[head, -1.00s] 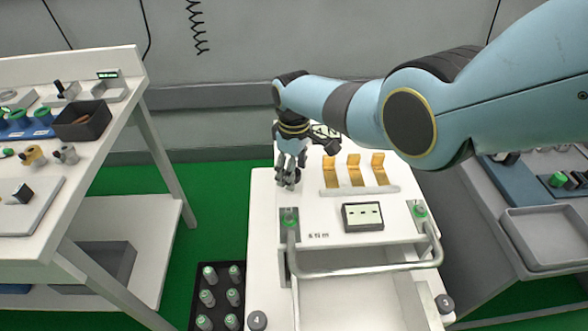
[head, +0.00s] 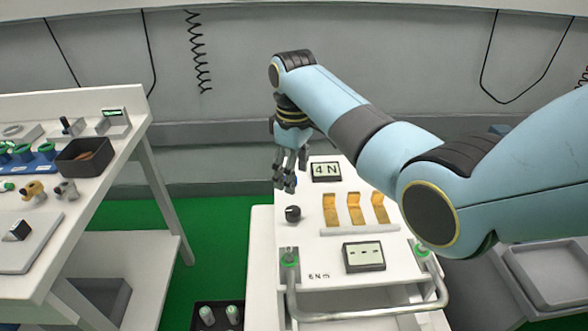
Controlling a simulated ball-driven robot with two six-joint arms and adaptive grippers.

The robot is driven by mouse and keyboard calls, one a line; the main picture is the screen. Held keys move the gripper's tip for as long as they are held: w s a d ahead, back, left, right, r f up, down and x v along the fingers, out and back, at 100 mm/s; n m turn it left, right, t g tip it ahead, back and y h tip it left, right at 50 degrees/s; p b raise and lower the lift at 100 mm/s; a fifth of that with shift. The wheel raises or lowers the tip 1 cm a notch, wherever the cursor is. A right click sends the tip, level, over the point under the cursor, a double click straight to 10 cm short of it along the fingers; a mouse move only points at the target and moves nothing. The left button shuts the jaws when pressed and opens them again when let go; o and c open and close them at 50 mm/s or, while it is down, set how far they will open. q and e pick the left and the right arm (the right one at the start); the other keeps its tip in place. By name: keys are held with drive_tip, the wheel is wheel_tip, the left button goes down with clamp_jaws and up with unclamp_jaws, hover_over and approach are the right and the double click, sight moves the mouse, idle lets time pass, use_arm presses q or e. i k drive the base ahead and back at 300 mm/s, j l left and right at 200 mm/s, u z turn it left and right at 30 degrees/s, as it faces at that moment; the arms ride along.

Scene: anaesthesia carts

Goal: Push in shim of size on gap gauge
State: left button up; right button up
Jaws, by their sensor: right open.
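Three gold, bent plates (head: 355,209), which look like the shims, stand in a row behind a pale strip on the white cart top (head: 318,238). A small framed box with two dashes on its face (head: 363,257) lies in front of them. I cannot tell which of these is the gap gauge. My right gripper (head: 286,184) is open and empty, pointing down above the cart's back left part. A black knob (head: 293,213) sits just below it in the picture, apart from the fingers. My left gripper is out of view.
A metal handle bar (head: 368,314) with green-ringed mounts crosses the cart's front. A white table (head: 75,220) on the left holds a dark bin (head: 85,156) and fittings. A grey tray (head: 547,268) is at the right. My right arm covers the cart's back right.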

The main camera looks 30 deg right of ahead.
sight(354, 197)
drive_tip(key=k+j, duration=0.1)
drive_tip(key=j, duration=0.4)
drive_tip(key=k+j, duration=0.1)
drive_tip(key=j, duration=0.35)
drive_tip(key=k+j, duration=0.1)
drive_tip(key=j, duration=0.4)
